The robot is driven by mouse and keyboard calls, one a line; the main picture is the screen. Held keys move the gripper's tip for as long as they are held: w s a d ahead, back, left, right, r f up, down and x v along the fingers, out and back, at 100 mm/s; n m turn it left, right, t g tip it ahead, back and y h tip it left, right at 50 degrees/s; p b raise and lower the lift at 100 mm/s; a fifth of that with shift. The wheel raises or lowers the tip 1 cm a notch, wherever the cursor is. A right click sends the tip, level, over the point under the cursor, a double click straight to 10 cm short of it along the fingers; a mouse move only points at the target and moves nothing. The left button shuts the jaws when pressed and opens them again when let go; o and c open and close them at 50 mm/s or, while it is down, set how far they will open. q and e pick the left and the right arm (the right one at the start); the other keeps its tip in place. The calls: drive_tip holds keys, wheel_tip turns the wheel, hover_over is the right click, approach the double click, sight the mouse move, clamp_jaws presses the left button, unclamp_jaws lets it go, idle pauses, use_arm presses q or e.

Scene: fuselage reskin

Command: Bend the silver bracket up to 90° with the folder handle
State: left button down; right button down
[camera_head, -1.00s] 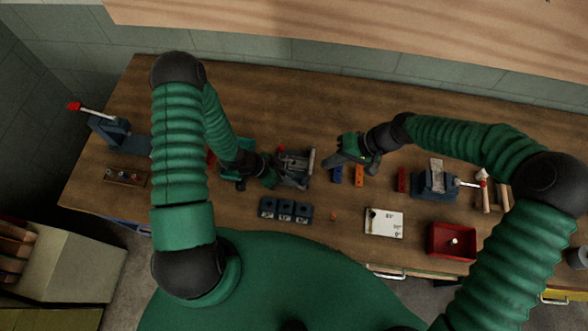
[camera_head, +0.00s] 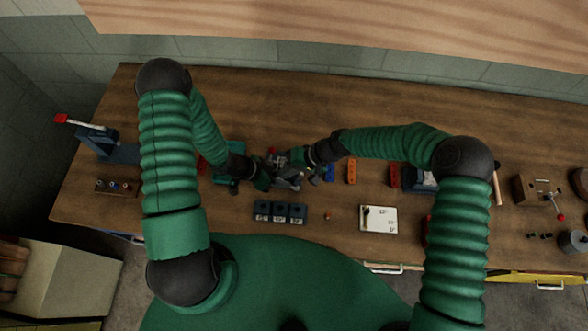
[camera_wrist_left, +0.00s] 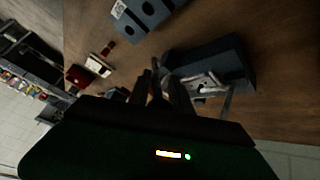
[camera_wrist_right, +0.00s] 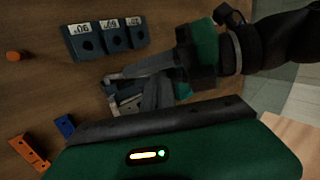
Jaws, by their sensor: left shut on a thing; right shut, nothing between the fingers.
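The folder (camera_head: 285,178) is a small grey-blue bench tool at mid-table. It shows in the left wrist view (camera_wrist_left: 222,60), with the silver bracket (camera_wrist_left: 205,82) at its edge. In the right wrist view a pale metal part (camera_wrist_right: 128,102) shows on the folder, partly covered by fingers. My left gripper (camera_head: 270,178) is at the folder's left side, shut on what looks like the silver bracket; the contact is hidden. My right gripper (camera_head: 300,168) is shut and empty at the folder's right side, close to the left fingers (camera_wrist_right: 125,74). The folder handle and the bracket's angle are not clear.
Several dark angle blocks (camera_head: 280,212) stand in front of the folder. A white angle card (camera_head: 378,219) lies to the right. Blue (camera_head: 329,173), orange (camera_head: 351,171) and red (camera_head: 394,175) pieces lie right of the folder. A red-handled tool (camera_head: 98,140) stands far left.

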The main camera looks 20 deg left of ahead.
use_arm(q)
drive_tip(key=shift+a, duration=0.3)
